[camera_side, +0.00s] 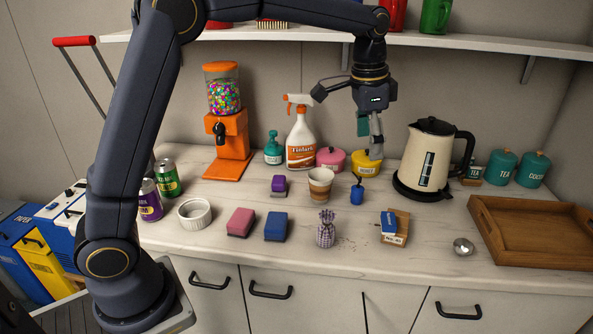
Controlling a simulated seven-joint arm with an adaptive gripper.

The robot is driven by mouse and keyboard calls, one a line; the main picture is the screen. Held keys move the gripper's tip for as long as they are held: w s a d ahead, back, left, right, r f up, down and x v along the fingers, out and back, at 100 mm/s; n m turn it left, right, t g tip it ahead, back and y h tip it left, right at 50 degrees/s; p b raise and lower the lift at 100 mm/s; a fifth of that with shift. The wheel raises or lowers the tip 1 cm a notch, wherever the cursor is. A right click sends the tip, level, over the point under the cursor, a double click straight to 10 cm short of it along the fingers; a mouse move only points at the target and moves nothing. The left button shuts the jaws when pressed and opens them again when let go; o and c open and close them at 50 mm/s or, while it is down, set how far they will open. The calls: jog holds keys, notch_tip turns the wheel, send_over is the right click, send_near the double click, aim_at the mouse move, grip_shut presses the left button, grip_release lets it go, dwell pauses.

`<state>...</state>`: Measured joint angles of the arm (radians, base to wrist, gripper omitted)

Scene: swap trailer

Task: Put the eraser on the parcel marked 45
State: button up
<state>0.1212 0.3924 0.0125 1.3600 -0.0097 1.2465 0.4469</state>
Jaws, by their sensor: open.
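A small brown parcel (402,221) with a white label on its front edge lies on the right half of the counter; I cannot read its marking for certain. A blue-and-white block (389,222), possibly the eraser, rests on the parcel's left part. Other eraser-like blocks lie apart from it: a pink one (240,222), a blue one (276,227) and a small purple one (279,185). My gripper (376,152) is open and points down near the yellow tin, well behind the parcel and above the counter. I see nothing held in it.
A kettle (428,155) stands right of my gripper, with a yellow tin (364,163) close to its fingertips. A wooden tray (535,247) lies at right.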

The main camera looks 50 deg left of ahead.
jog(key=s+a+r+n+t, duration=0.1)
jog(key=s+a+r+n, duration=0.1)
jog(key=s, duration=0.5)
jog(key=s+a+r+n+t, duration=0.1)
jog(key=s+a+r, duration=0.15)
jog(key=s, duration=0.45)
jog(key=s+f+n+t, duration=0.2)
jog(key=s+f, duration=0.3)
jog(key=s, duration=0.8)
jog(key=shift+s+a+f+n, duration=0.2)
jog(key=shift+a+n, duration=0.25)
jog(key=shift+n, duration=0.25)
jog(key=shift+o, duration=0.5)
